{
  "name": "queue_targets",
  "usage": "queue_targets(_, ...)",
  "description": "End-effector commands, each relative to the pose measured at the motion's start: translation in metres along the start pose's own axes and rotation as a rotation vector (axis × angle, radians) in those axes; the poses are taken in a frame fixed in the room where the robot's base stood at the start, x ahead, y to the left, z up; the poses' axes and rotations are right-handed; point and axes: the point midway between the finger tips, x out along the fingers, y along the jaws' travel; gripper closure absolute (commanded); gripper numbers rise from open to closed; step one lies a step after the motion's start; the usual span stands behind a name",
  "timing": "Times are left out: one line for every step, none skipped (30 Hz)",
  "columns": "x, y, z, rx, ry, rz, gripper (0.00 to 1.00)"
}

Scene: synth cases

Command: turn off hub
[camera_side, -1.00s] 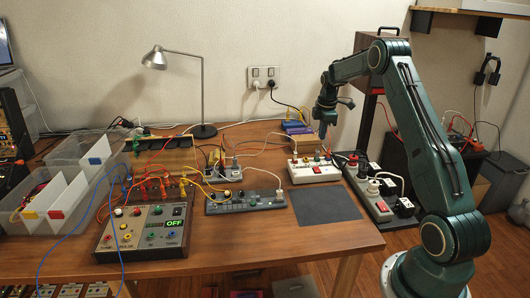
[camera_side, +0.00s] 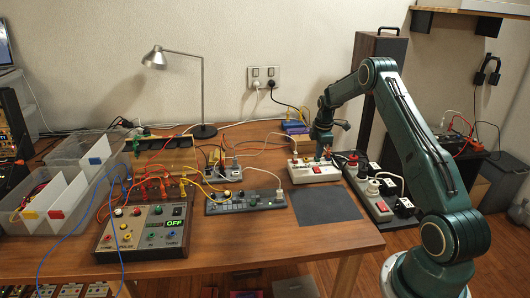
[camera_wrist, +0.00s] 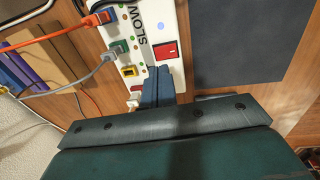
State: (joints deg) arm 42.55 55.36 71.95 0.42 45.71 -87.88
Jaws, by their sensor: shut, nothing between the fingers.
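The white hub (camera_side: 314,176) sits on the table left of the black power strip, with cables plugged in. In the wrist view the hub (camera_wrist: 153,14) carries the label "SLOW", small coloured lights, and orange, grey and yellow plugs or ports. A red rocker switch (camera_wrist: 165,50) is on its face. My gripper (camera_side: 322,157) is low over the hub in the side view. In the wrist view my gripper (camera_wrist: 158,70) is shut and empty, its tips just below the red switch in the picture. Whether they touch the hub I cannot tell. The fingers hide part of the hub.
A dark mat (camera_side: 326,205) lies flat in front of the hub. A black power strip (camera_side: 371,196) with plugs stands to the right. A grey panel (camera_side: 244,203) and a control box reading OFF (camera_side: 143,231) are to the left. Loose cables cross the table.

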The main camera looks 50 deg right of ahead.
Motion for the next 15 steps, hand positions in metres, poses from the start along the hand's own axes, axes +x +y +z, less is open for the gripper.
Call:
queue_targets(0.010,-0.001,0.000,0.000,0.000,-0.003,1.00)
queue_targets(0.014,-0.001,0.000,0.000,0.000,-0.002,1.00)
queue_targets(0.020,-0.001,0.000,0.000,0.000,-0.002,1.00)
queue_targets(0.024,-0.001,0.000,0.000,0.000,-0.003,1.00)
queue_targets(0.028,-0.001,0.000,0.000,0.000,-0.003,1.00)
queue_targets(0.032,-0.001,0.000,0.000,0.000,-0.002,1.00)
queue_targets(0.036,-0.001,0.000,0.000,0.000,-0.001,1.00)
queue_targets(0.039,0.000,0.000,0.001,0.000,-0.001,1.00)
queue_targets(0.042,0.000,0.000,0.001,0.000,0.000,1.00)
queue_targets(0.044,0.000,0.000,0.001,0.001,0.000,1.00)
queue_targets(0.046,0.000,0.000,0.001,0.001,0.000,1.00)
queue_targets(0.049,0.000,0.000,0.001,0.001,-0.001,1.00)
queue_targets(0.051,-0.001,0.000,0.001,0.001,-0.001,1.00)
queue_targets(0.052,-0.001,0.000,0.001,0.001,-0.001,1.00)
queue_targets(0.053,-0.001,0.000,0.001,0.001,-0.001,1.00)
